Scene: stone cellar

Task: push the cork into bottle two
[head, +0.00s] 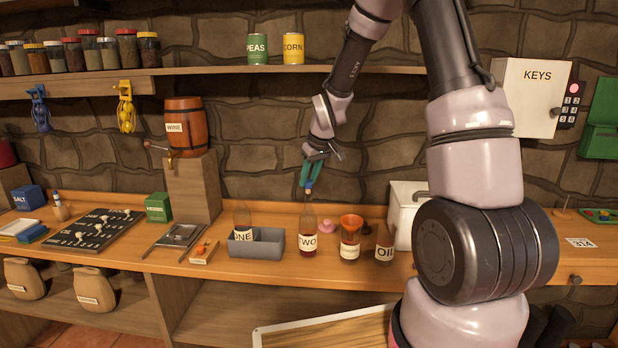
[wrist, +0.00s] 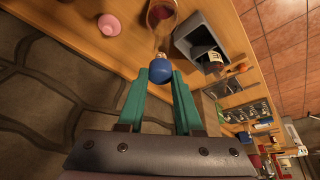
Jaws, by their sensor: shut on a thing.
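Bottle two (head: 308,241), clear with red liquid and a label reading TWO, stands upright on the wooden counter. It also shows at the top of the wrist view (wrist: 161,13). My gripper (head: 309,182) is above the bottle, pointing down, its green fingers shut on the blue-topped cork (wrist: 161,72). The blue knob sits at the fingertips, with a tan end beyond it towards the bottle mouth. In the head view the cork (head: 308,190) is just over the bottle's neck. I cannot tell whether it touches the mouth.
Bottle one (head: 242,220) stands in a grey tray (head: 268,248) left of bottle two. A pink object (head: 326,226) lies close behind. A shelf (head: 220,71) runs along the wall above.

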